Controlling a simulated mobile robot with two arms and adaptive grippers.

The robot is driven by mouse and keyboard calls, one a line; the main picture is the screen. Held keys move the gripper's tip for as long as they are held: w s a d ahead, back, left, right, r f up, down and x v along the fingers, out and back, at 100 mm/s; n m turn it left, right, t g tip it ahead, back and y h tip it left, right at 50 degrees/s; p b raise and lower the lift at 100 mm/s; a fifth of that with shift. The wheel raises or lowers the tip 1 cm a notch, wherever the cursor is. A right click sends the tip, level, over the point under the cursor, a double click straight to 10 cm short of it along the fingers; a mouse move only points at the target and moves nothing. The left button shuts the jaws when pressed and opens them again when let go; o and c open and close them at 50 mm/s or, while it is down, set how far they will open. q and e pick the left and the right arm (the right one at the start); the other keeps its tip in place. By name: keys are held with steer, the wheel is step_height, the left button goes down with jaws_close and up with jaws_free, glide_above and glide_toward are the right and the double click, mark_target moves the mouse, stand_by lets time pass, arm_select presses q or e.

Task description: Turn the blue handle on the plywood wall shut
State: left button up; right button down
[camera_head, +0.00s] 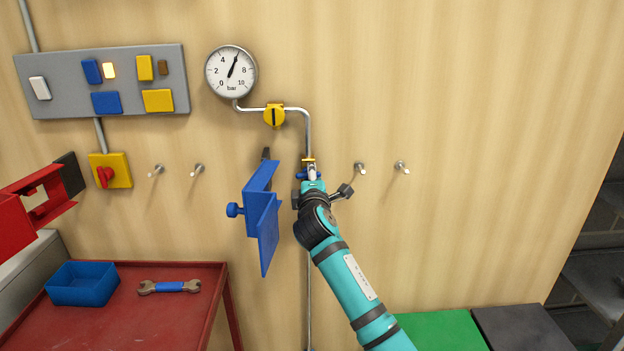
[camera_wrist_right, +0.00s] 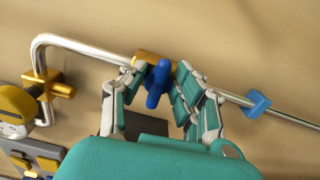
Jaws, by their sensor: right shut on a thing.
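The blue handle (camera_head: 300,175) sits on a brass valve body (camera_head: 308,161) in the vertical pipe below the gauge on the plywood wall. In the wrist view the blue handle (camera_wrist_right: 157,84) appears to lie across the pipe, between the two fingers. My right gripper (camera_head: 311,173) reaches up from the lower right and is shut on the handle; it also shows in the right wrist view (camera_wrist_right: 160,76). In the head view the gripper hides part of the handle. My left gripper is not in view.
A blue bracket (camera_head: 262,215) juts out just left of my right gripper. A round gauge (camera_head: 231,72) and a yellow valve (camera_head: 275,115) are above. Several pegs stick out nearby. A red table (camera_head: 130,325) holds a blue tray (camera_head: 82,285) and a wrench (camera_head: 169,287).

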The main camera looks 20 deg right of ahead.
steer(key=shift+f+m, duration=0.15)
steer(key=shift+m, duration=0.25)
steer(key=c, duration=1.1)
jaws_free()
steer(key=v, duration=1.2)
